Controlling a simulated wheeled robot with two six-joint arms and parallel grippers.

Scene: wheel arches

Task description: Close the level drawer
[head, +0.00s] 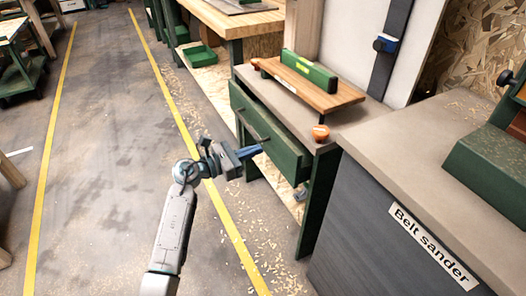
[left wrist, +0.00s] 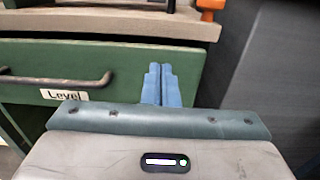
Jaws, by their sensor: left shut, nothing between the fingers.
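The level drawer (head: 285,153) has a green front and a dark bar handle, under the top of a green-framed workbench. Its front also fills much of the left wrist view (left wrist: 125,62), with a white "Level" label (left wrist: 65,95) below the handle (left wrist: 55,80). The drawer seems to stand out slightly from the bench; its inside is hidden. My left gripper (head: 257,150) is shut and empty, its blue fingertips pointing at the drawer front, right of the handle in the left wrist view (left wrist: 161,84). I cannot tell whether they touch it. My right gripper is out of view.
A green level on a wooden board (head: 310,84) and an orange object (head: 320,132) are on the bench top. The grey belt sander cabinet (head: 380,225) stands close on the right. The floor (head: 110,150) on the left is open, with yellow lines and wood chips.

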